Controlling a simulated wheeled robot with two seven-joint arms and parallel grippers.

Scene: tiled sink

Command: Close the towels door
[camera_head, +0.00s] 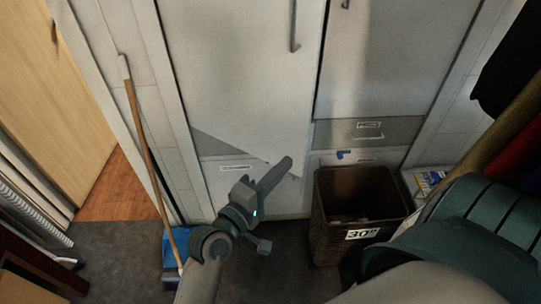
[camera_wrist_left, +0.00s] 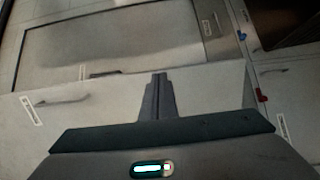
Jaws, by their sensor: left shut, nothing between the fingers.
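A tall pale door (camera_head: 252,75) with a vertical handle (camera_head: 295,25) fills the middle of the head view. Its bottom edge runs at a slant across the front below, so it stands ajar. I cannot read a towels label on it. My left gripper (camera_head: 286,164) is shut and empty, at the lower right corner of this door; I cannot tell whether it touches. In the left wrist view the shut fingers (camera_wrist_left: 157,90) point at pale fronts with handles and labels. My right gripper is out of view.
A dark waste bin (camera_head: 340,222) marked 30 stands right of my left gripper. A drawer (camera_head: 345,132) is above it. A broom (camera_head: 147,150) leans at the left with a blue dustpan (camera_head: 177,245) at its foot.

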